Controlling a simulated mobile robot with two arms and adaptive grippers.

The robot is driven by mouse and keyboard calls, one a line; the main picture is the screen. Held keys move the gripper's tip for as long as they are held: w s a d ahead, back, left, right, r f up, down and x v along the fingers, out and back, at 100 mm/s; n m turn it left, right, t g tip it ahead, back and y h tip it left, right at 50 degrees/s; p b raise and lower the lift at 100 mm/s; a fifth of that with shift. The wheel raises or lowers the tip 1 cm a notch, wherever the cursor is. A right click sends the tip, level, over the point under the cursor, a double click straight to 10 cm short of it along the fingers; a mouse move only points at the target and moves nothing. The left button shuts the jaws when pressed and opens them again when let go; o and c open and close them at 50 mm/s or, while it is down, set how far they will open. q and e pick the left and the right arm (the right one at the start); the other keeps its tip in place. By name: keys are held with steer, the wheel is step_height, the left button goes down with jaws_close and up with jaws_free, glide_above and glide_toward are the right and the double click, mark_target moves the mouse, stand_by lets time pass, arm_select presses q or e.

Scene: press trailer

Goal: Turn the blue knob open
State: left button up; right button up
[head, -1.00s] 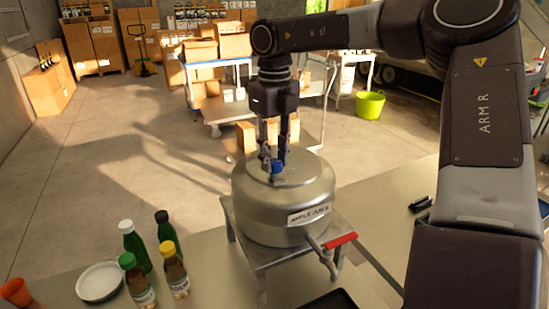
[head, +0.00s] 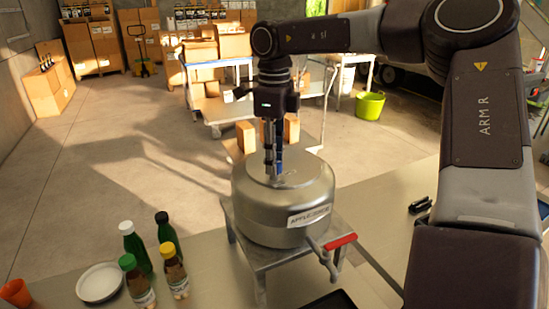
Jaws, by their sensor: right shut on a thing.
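The blue knob (head: 280,166) sits on top of the round metal tank (head: 262,212), which carries an "APPLE JUICE" label. My right gripper (head: 274,168) points straight down over the tank top and is shut on the blue knob. Its fingers hide most of the knob, so only a little blue shows. My left gripper is not in view.
The tank stands on a metal stand (head: 287,252) at the table. Several bottles (head: 133,246), a white plate (head: 101,282) and an orange cup (head: 15,292) are at front left. A black object (head: 420,205) lies to the right. Carts and boxes stand behind.

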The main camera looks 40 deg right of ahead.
stand_by(0.3)
steer(key=o, duration=1.2)
steer(key=shift+c, duration=0.2)
steer(key=shift+r, duration=0.15)
step_height(320, 180, up, 12)
steer(key=shift+f, duration=0.2)
